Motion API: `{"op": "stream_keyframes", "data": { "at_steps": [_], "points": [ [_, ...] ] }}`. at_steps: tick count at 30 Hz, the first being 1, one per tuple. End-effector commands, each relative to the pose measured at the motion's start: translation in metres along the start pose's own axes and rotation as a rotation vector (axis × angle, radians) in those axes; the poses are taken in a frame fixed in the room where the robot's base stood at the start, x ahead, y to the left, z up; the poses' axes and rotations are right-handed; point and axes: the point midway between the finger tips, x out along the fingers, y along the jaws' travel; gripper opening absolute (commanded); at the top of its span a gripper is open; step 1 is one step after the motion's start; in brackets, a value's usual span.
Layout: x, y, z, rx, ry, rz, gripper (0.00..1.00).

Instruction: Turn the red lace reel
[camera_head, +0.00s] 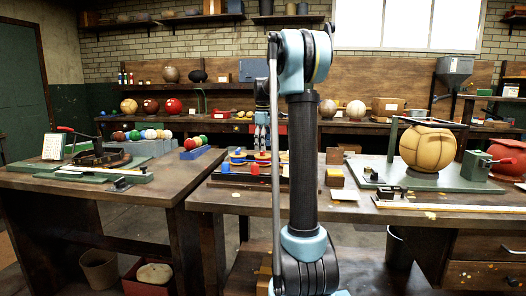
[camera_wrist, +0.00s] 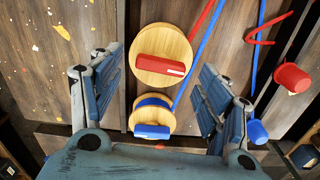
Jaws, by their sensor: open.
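The red lace reel is a round wooden disc (camera_wrist: 148,72) with a red bar across its top (camera_wrist: 160,66), seen from above in the wrist view. Red lace runs from it to the upper right. A smaller wooden reel with blue lace and a blue bar (camera_wrist: 152,131) sits just below it in that view. My gripper (camera_wrist: 159,68) is open and empty, its blue-grey fingers apart on the left and right of the reels. I cannot tell its height above them. In the head view my gripper (camera_head: 262,141) hangs over the reels' area, partly beside my arm.
A red cup-like piece (camera_wrist: 291,78) and a blue one (camera_wrist: 257,131) stand right of the reels in the wrist view. The bench (camera_head: 240,199) also holds a tan leather ball (camera_head: 428,147) in a stand at right. Several coloured balls lie on the left bench.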

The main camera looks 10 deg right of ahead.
Motion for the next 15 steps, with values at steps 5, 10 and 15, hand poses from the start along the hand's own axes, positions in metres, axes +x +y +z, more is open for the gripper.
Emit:
{"op": "stream_keyframes", "data": {
  "at_steps": [5,10,15],
  "points": [
    [0.016,0.0,0.0,0.0,0.0,0.0,0.7],
    [0.021,0.0,0.0,0.0,0.0,0.0,0.7],
    [0.021,0.0,0.0,0.0,0.0,0.0,0.7]
  ]
}}
